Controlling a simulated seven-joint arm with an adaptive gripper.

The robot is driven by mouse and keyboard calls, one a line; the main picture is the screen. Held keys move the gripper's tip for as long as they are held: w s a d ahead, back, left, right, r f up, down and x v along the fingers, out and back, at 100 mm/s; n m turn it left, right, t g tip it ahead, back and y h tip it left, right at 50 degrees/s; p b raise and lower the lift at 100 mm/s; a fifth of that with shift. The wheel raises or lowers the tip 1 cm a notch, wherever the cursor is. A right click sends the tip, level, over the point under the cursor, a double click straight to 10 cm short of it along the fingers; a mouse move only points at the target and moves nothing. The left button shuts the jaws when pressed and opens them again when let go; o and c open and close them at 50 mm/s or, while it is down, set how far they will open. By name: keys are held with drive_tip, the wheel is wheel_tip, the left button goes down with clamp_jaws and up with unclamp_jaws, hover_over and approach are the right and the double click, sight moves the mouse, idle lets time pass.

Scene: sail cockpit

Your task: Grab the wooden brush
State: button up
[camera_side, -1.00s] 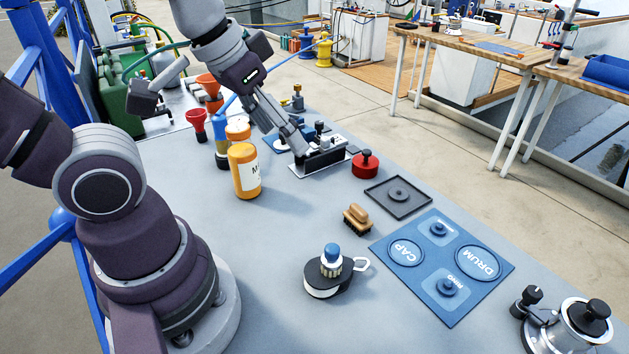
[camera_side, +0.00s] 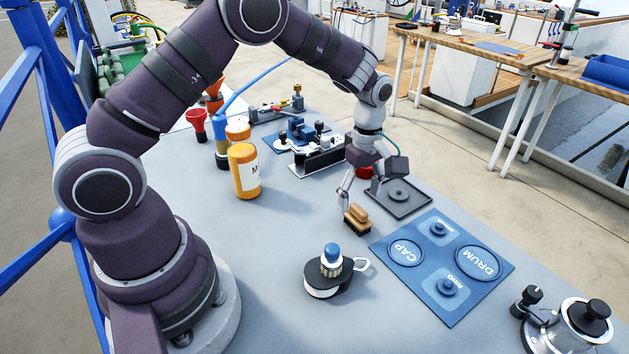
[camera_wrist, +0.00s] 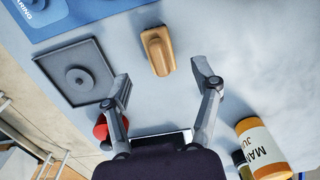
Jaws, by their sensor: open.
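The wooden brush (camera_side: 357,217) has a tan wooden handle and dark bristles, and stands bristles down on the grey table left of the blue mat. In the wrist view the brush (camera_wrist: 158,50) lies ahead of my gripper (camera_wrist: 164,82), in line with the gap between the two spread fingers. My gripper (camera_side: 346,200) points down just behind the brush in the side view, close to it. It is open and empty. In the side view a finger partly overlaps the brush's edge, and I cannot tell if they touch.
A dark square tray (camera_side: 427,208) lies close behind the brush. A blue mat (camera_side: 442,312) marked CAP and DRUM is to its right. A black winch-like part (camera_side: 319,291) stands in front. An orange jar (camera_side: 244,172) is at left. The table between jar and brush is clear.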

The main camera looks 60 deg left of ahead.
sight(359, 208)
wheel_tip(359, 208, down, 5)
drive_tip(key=shift+d+r, duration=0.1)
clamp_jaws()
idle(0.4)
